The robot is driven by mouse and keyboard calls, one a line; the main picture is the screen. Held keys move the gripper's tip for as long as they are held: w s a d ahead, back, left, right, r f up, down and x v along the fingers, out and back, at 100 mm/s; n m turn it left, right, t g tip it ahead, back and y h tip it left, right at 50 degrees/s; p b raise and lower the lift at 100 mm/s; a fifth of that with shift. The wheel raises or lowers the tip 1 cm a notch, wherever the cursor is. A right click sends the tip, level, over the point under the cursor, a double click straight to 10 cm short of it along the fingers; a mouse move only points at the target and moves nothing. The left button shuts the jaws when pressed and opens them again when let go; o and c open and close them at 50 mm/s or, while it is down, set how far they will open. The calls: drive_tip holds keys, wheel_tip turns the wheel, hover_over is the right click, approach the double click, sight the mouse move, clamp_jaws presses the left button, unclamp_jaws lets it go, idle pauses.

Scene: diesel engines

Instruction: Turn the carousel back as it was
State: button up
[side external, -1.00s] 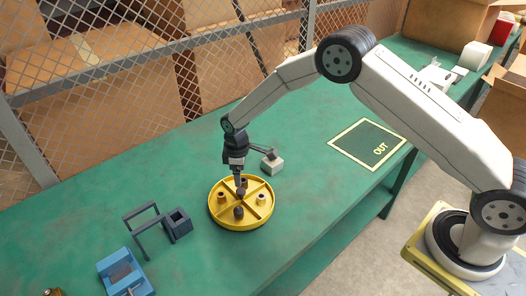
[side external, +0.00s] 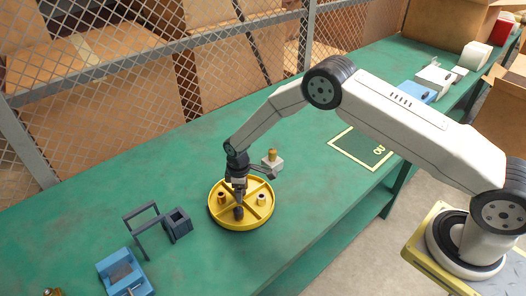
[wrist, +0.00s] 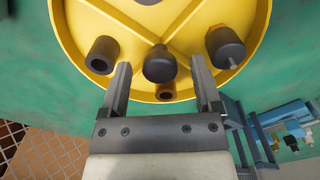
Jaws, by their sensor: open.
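The carousel is a round yellow dish (side external: 249,226) with raised ribs, standing on the green bench; it fills the upper wrist view (wrist: 190,18). In the wrist view, a dark knob (wrist: 159,66) stands near the middle. My gripper (wrist: 160,72) points down over the carousel, open, with one finger on each side of this knob and gaps visible. In the side view my gripper (side external: 239,199) hides the carousel's middle.
A pale block (side external: 273,164) with a brass piece on top stands close behind the carousel. A dark frame (side external: 143,220) and square holder (side external: 177,224) stand to the left, with a blue fixture (side external: 125,272) nearer the front. The yellow-outlined square (side external: 345,151) looks empty.

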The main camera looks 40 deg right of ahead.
clamp_jaws()
idle(1.4)
